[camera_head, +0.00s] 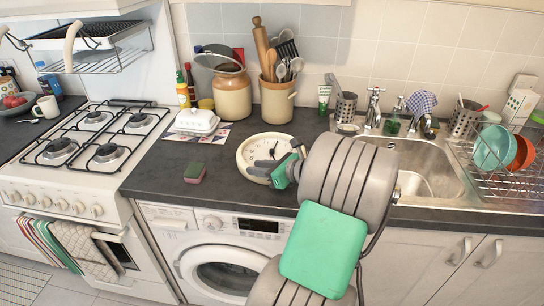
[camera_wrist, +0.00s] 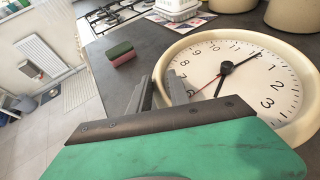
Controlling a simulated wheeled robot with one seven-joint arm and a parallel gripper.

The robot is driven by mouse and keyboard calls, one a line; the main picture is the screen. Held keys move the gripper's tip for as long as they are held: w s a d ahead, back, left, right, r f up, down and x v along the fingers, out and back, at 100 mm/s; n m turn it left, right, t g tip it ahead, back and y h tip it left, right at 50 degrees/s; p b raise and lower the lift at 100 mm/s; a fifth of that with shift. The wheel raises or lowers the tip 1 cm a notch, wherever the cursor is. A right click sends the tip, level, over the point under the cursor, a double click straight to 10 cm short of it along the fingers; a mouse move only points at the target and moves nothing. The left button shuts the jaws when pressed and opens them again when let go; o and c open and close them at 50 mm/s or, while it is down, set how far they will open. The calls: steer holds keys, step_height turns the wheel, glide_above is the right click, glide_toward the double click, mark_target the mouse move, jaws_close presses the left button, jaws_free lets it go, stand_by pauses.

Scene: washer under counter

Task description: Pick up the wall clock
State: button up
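The wall clock (camera_head: 266,151) is round, with a cream rim and white face, and lies face up on the dark counter. In the wrist view the clock (camera_wrist: 247,75) fills the right side, its lower part hidden by my green gripper body. My gripper (camera_head: 262,169) reaches in from the right over the clock's near side in the head view. In the wrist view my gripper's two grey fingers (camera_wrist: 160,84) are close together at the clock's left rim. A narrow gap shows between them, but I cannot tell whether they press on the rim.
A green and pink sponge (camera_head: 194,172) lies left of the clock. A butter dish (camera_head: 197,121), jars and a utensil pot (camera_head: 277,98) stand behind it. The sink (camera_head: 430,170) is to the right and the gas stove (camera_head: 95,140) to the left. The washer (camera_head: 222,262) is below.

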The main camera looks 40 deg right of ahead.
jaws_close()
stand_by(0.9)
